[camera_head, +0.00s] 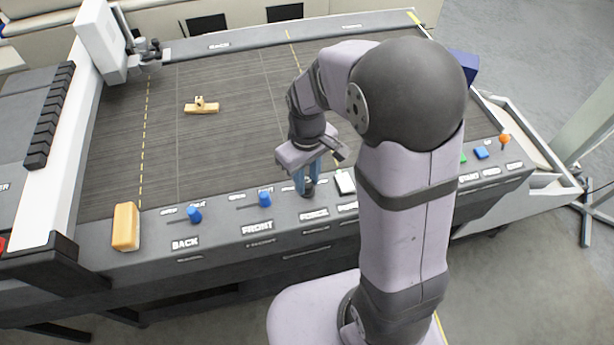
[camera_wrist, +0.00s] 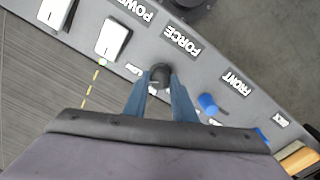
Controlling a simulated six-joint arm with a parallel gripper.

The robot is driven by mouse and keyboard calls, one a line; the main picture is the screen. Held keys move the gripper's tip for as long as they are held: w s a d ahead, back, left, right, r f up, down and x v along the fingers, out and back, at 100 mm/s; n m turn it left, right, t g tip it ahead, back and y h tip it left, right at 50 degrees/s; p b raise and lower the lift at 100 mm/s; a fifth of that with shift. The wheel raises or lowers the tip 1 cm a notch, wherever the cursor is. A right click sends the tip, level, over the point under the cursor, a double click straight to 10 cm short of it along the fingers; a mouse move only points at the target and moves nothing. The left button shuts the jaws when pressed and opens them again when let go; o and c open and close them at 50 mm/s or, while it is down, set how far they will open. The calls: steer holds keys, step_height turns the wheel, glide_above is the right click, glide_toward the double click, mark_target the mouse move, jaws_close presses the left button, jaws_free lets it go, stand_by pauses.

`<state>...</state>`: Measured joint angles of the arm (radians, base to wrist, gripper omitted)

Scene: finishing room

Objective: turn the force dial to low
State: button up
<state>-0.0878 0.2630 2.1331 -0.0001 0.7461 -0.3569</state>
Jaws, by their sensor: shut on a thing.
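The force dial (camera_wrist: 160,72) is a small dark round knob beside the white FORCE label (camera_wrist: 181,41) in the wrist view. A small LOW mark (camera_wrist: 133,69) is printed to its left there. My gripper (camera_wrist: 160,88) has its two blue fingers on either side of the dial, shut on it. In the head view my gripper (camera_head: 306,185) points down at the front panel, and the dial (camera_head: 309,190) shows partly behind the fingers. I cannot tell which way the dial points.
Blue knobs stand by the FRONT (camera_head: 264,199) and BACK (camera_head: 194,215) labels. A white rocker switch (camera_head: 344,182) is close to the right of my gripper. A yellow-orange block (camera_head: 126,227) is at the panel's left end. A wooden piece (camera_head: 202,107) lies on the dark bed.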

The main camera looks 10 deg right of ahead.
mark_target(307, 183)
stand_by(0.5)
steer(key=o, duration=1)
steer(key=shift+o, duration=0.2)
steer(key=shift+r+b, duration=0.65)
steer(key=shift+r, duration=3.1)
